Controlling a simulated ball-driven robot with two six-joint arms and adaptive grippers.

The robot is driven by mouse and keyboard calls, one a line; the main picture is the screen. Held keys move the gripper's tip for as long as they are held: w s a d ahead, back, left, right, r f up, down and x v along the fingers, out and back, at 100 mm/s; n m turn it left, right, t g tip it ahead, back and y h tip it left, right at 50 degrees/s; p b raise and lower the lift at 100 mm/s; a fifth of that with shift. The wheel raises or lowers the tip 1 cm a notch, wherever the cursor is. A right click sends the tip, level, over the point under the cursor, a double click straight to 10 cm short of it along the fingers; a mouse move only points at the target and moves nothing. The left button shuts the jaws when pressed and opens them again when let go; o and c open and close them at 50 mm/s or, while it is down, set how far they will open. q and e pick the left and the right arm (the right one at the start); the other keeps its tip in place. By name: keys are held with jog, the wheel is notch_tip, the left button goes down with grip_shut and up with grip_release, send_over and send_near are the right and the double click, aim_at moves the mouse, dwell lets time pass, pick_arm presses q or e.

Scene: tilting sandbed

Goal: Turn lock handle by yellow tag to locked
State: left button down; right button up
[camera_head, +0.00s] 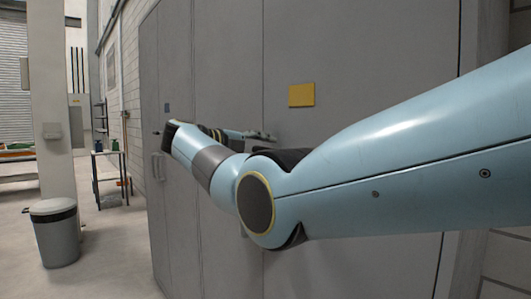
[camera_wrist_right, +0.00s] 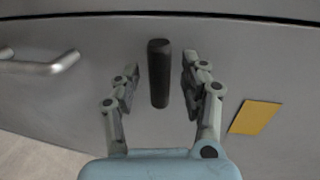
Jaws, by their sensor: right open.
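The yellow tag (camera_head: 301,95) is on the grey cabinet front. It also shows at the right in the right wrist view (camera_wrist_right: 255,117). The lock handle (camera_wrist_right: 159,85) is a dark, straight bar, upright in the right wrist view, left of the tag. My right gripper (camera_wrist_right: 161,68) is open, with one finger on each side of the bar. Gaps show between bar and fingers; I cannot tell how deep the bar sits between them. In the head view my right gripper (camera_head: 262,136) is left of and below the tag, and I cannot make out the handle there. My left gripper is not in view.
A metal pull handle (camera_wrist_right: 42,66) is at the left in the right wrist view. A grey bin (camera_head: 54,235) stands on the open floor at left.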

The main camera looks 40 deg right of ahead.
jog(key=v, duration=1.1)
jog(key=shift+d+r, duration=0.1)
jog(key=s+d+f+n+t+y+b, duration=0.15)
jog(key=s+f+n+t, duration=0.45)
jog(key=f, duration=1.1)
jog(key=s+d+f+n+t, duration=0.1)
jog(key=s+d+f+n, duration=0.2)
jog(key=s+f+n, duration=0.95)
jog(key=s+d+f+n+t+y+b, duration=0.1)
jog(key=s+d+f+n+t, duration=0.25)
jog(key=f, duration=1.65)
jog(key=s+a+f+n+g+y, duration=0.1)
jog(key=s+a+f+n+y, duration=0.3)
jog(key=s+f, duration=0.65)
jog(key=s+a+f+n+g+y, duration=0.15)
jog(key=s+f+n+y, duration=0.35)
jog(key=s+f, duration=0.5)
jog(key=s+a+f+n+g+y, duration=0.1)
jog(key=s+f+n+g, duration=0.1)
jog(key=s, duration=0.8)
jog(key=s+f+n+g+y, duration=0.2)
jog(key=s+f+g, duration=0.2)
jog(key=s, duration=0.6)
jog(key=shift+s+a+f+g+b, duration=0.3)
jog(key=shift+a+g+b, duration=0.1)
jog(key=shift+g, duration=0.7)
